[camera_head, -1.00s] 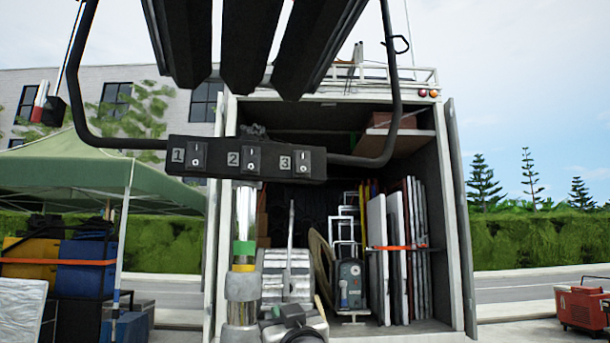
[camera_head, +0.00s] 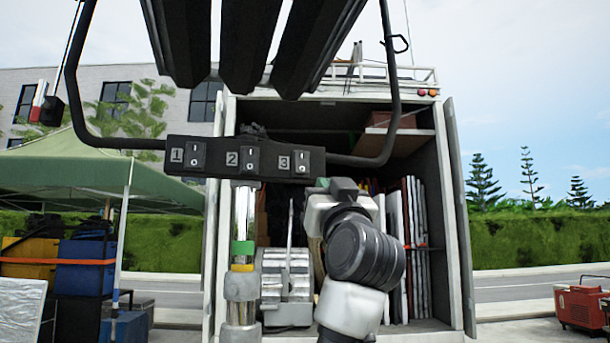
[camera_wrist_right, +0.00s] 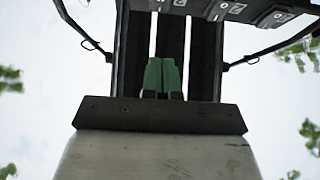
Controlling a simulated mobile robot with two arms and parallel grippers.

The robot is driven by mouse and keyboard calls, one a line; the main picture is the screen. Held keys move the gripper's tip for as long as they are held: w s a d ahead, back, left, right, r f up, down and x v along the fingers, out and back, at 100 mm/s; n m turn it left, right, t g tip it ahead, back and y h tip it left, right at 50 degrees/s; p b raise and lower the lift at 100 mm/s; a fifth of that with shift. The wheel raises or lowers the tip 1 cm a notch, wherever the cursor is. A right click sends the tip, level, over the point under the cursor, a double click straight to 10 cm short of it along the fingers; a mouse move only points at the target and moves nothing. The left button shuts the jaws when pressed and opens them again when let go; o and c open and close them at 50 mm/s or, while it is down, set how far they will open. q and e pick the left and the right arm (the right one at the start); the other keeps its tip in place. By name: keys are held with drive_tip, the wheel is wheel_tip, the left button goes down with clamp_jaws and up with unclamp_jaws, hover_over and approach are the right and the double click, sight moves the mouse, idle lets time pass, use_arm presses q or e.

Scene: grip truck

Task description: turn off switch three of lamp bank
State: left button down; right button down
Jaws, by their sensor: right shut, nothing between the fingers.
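The lamp bank's black switch box (camera_head: 246,159) hangs on a bent dark tube frame, with numbered switches 1, 2 and 3 from left to right. Switch three (camera_head: 301,162) is at the box's right end, in plain view. Its rocker is too small to tell which way it is tipped. My right gripper (camera_head: 343,186) is just below and right of that end, apart from the box. In the right wrist view its green fingers (camera_wrist_right: 162,76) are closed together and empty, and the switch box (camera_wrist_right: 250,10) shows at the top right. My left gripper is not in view.
Dark lamp panels (camera_head: 250,45) hang above the box inside the tube frame (camera_head: 393,90). A shiny metal stand pole (camera_head: 242,215) is below the box. The open truck (camera_head: 458,200) behind holds white boards (camera_head: 395,220). A green canopy (camera_head: 90,175) stands left.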

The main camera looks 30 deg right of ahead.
sight(301, 167)
drive_tip(key=p+x, duration=0.3)
drive_tip(key=x, duration=0.1)
drive_tip(key=p+x, duration=0.3)
drive_tip(key=x, duration=0.1)
drive_tip(key=w+f+p+x, duration=0.1)
drive_tip(key=p+x, duration=0.2)
drive_tip(key=x, duration=0.1)
drive_tip(key=shift+d+f, duration=0.1)
drive_tip(key=shift+w+d+f+p, duration=0.25)
drive_tip(key=shift+w+f+p, duration=0.1)
drive_tip(key=shift+w, duration=0.3)
drive_tip(key=shift+s, duration=0.1)
